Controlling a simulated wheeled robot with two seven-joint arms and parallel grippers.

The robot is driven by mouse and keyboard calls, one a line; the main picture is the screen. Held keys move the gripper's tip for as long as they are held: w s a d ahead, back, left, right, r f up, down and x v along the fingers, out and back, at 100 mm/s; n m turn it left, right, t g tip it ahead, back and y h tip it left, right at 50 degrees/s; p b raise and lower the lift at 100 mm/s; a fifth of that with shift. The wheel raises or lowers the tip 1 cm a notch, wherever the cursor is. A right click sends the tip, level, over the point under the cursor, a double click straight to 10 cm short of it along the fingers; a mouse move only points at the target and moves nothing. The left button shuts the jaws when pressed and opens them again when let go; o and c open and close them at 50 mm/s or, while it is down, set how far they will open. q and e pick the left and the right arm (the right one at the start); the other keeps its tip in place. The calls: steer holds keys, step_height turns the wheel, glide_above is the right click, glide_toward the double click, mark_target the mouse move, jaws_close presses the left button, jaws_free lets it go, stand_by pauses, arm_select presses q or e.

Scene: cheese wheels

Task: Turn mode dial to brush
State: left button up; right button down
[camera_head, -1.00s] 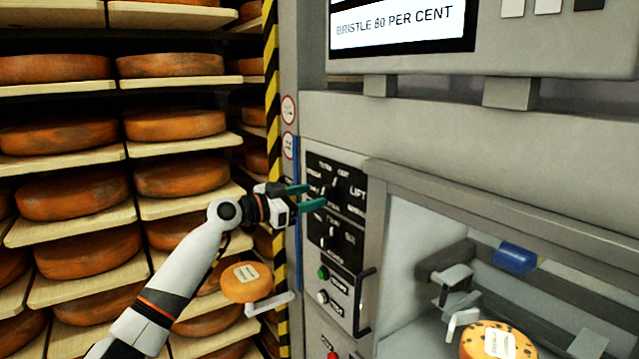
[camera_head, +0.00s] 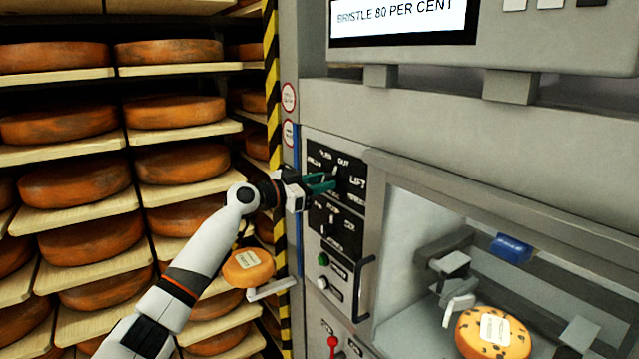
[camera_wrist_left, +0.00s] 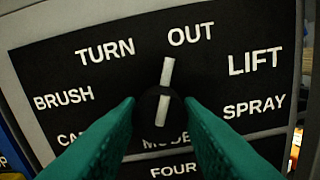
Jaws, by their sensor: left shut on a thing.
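The mode dial (camera_wrist_left: 166,72) is a dark round knob with a white pointer bar on a black panel. In the left wrist view the bar stands nearly upright, tipped slightly right, its upper end between the words TURN and OUT. The BRUSH label (camera_wrist_left: 63,98) is to the dial's left; LIFT and SPRAY are to its right. My left gripper (camera_head: 333,182) has its green fingers on either side of the dial and is shut on it; its tips also show in the left wrist view (camera_wrist_left: 160,106). The fingers hide part of the lower labels. My right gripper is not in view.
A second dial (camera_head: 332,226), a green button (camera_head: 323,260) and a handle (camera_head: 363,290) lie below. An open bay at right holds a speckled cheese (camera_head: 490,335) and a blue part (camera_head: 512,248). Shelves of cheese wheels (camera_head: 180,165) fill the left. A screen (camera_head: 400,14) is above.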

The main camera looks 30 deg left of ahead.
arm_select(q)
steer(key=n+b, duration=0.1)
steer(key=n, duration=0.8)
steer(key=shift+r, duration=0.1)
steer(key=n+p, duration=0.1)
steer(key=n, duration=0.3)
steer(key=shift+a+n, duration=0.1)
steer(key=shift+n, duration=0.2)
steer(key=shift+n+p, duration=1.05)
steer(key=shift+n, duration=1.05)
steer(key=o, duration=1)
steer(key=shift+a, duration=0.1)
steer(key=shift+c, duration=0.2)
